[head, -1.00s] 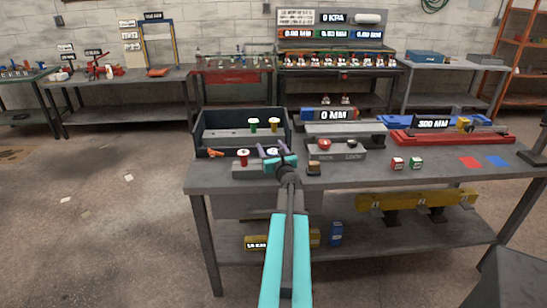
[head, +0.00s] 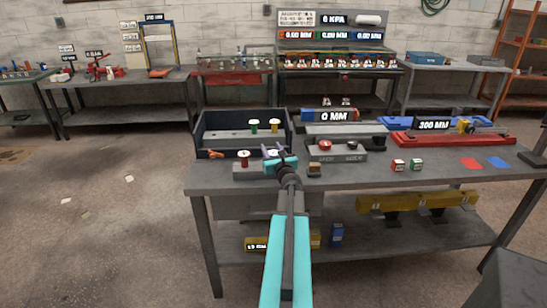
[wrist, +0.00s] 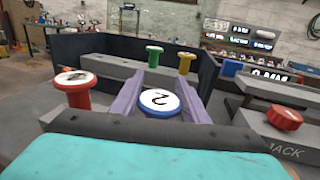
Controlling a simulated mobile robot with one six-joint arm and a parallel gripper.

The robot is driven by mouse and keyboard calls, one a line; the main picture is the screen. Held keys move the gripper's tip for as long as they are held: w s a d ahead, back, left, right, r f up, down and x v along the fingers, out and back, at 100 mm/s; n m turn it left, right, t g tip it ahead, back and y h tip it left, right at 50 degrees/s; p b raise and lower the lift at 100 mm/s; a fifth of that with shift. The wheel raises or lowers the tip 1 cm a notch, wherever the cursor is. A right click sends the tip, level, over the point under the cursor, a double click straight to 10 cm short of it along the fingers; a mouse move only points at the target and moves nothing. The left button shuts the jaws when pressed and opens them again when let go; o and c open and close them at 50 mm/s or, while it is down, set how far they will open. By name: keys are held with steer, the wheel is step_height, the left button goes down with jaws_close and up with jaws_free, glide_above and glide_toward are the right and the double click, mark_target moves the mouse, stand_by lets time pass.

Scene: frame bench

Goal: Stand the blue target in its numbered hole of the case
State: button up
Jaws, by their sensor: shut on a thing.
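The blue target (wrist: 159,104) has a white face marked 2 with a blue rim. In the wrist view it sits between the two purple fingers of my gripper (wrist: 157,80), which is shut on it. In the head view my gripper (head: 273,152) is over the grey block in front of the case, and the target is mostly hidden by it. The dark open case (head: 203,133) stands just behind, with a green target (head: 254,125) and a yellow target (head: 275,125) upright on its grey insert. The target's lower end and the case's hole numbers cannot be seen.
A red target (head: 243,158) stands left of my gripper on the grey block (head: 247,169). To the right are a grey control box with a red knob (head: 325,146), a small brown block (head: 314,168) and two small cubes (head: 398,165).

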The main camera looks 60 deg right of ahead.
steer(key=shift+r, duration=0.1)
step_height(320, 180, up, 10)
steer(key=p, duration=0.1)
stand_by(0.6)
stand_by(0.5)
